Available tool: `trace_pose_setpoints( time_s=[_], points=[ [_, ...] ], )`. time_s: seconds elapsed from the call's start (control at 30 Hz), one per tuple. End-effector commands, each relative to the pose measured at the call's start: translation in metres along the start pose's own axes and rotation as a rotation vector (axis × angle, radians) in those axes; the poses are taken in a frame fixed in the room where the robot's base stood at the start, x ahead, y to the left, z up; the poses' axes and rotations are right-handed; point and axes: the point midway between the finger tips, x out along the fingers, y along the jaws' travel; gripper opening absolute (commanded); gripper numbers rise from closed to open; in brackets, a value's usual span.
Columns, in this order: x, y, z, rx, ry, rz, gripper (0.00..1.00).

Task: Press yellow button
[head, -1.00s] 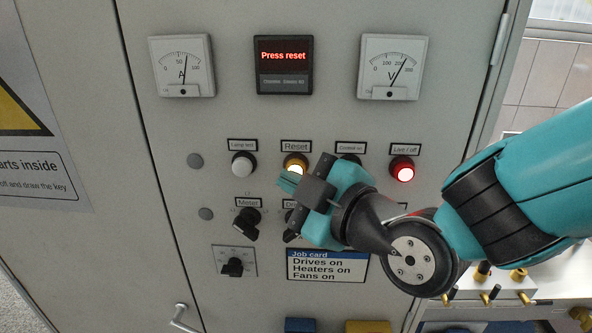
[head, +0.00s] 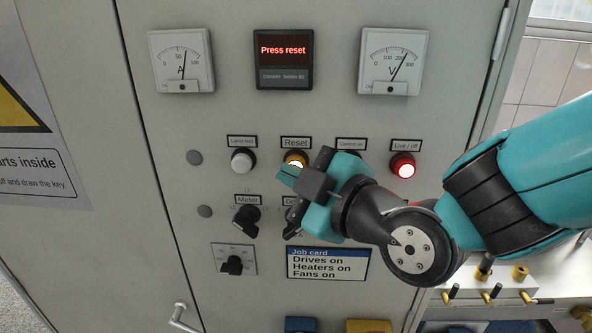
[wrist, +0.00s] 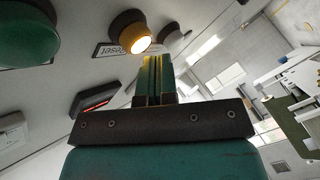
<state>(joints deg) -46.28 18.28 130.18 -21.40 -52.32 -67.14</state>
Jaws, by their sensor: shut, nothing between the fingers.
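The yellow button (head: 294,158) is lit and sits under the "Reset" label (head: 296,143) on the grey cabinet front. It also shows in the wrist view (wrist: 132,33), glowing just beyond the fingertips. My gripper (head: 286,176) is shut and empty. Its teal fingers lie just below the button in the head view and hide its lower part. In the wrist view the closed fingers (wrist: 153,62) end a little short of the button, and I cannot tell whether they touch it. A display (head: 283,60) reads "Press reset".
A white button (head: 242,161) is left of the yellow one and a lit red button (head: 402,166) is to the right. My arm hides most of the control between them. Dark knobs (head: 246,219) and a job card (head: 328,263) are below. Two meters (head: 181,61) flank the display.

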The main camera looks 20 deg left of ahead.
Motion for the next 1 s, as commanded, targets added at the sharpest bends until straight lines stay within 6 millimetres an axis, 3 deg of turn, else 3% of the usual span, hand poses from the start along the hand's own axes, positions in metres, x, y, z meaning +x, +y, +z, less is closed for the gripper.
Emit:
trace_pose_setpoints(
  time_s=[1.0],
  points=[
    [0.0065,0.0045,0.0049,0.000,0.000,0.001,0.00]
  ],
)
